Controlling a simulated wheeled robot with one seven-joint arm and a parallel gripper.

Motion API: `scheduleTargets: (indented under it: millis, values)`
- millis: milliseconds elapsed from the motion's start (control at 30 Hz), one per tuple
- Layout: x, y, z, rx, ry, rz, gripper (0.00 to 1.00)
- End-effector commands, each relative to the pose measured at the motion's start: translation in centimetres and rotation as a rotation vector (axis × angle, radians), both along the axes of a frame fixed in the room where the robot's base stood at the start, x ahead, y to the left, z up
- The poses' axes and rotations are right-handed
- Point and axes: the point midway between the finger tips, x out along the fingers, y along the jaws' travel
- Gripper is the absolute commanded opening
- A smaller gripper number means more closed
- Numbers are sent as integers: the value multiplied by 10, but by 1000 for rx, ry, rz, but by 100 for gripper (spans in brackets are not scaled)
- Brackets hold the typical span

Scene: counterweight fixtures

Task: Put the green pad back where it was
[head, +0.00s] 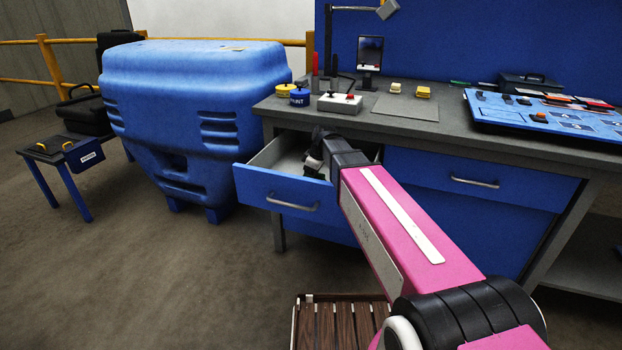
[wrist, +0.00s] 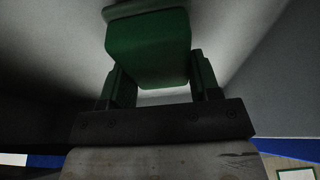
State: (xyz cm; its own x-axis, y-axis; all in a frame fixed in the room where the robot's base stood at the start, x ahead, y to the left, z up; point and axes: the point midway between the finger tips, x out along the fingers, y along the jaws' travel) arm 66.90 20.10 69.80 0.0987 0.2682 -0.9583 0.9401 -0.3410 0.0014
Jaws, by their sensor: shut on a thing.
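The green pad (wrist: 148,48) shows in the wrist view as a dark green block between the two fingers. My gripper (wrist: 155,80) is shut on it. In the head view my gripper (head: 314,165) reaches into the open drawer (head: 260,183) of the workbench, and the pad is hidden there by my arm. I cannot tell whether the pad touches the drawer floor.
The workbench (head: 470,139) carries a blue and a yellow tin, a control box (head: 340,103), a grey plate (head: 405,107), yellow blocks and a blue tool board (head: 545,115). A big blue container (head: 190,110) stands to the left. Drawer walls surround my gripper closely.

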Motion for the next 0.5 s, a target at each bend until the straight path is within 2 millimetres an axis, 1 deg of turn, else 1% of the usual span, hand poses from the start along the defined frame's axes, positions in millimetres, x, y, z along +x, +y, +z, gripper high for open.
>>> scheduleTargets:
  millis: [33,100,467,500]
  values:
    - [0,0,-7,-1,2,-1,19]
    - [0,0,-12,0,1,0,19]
    - [0,0,-15,0,0,-1,19]
    - [0,0,-16,0,0,-1,63]
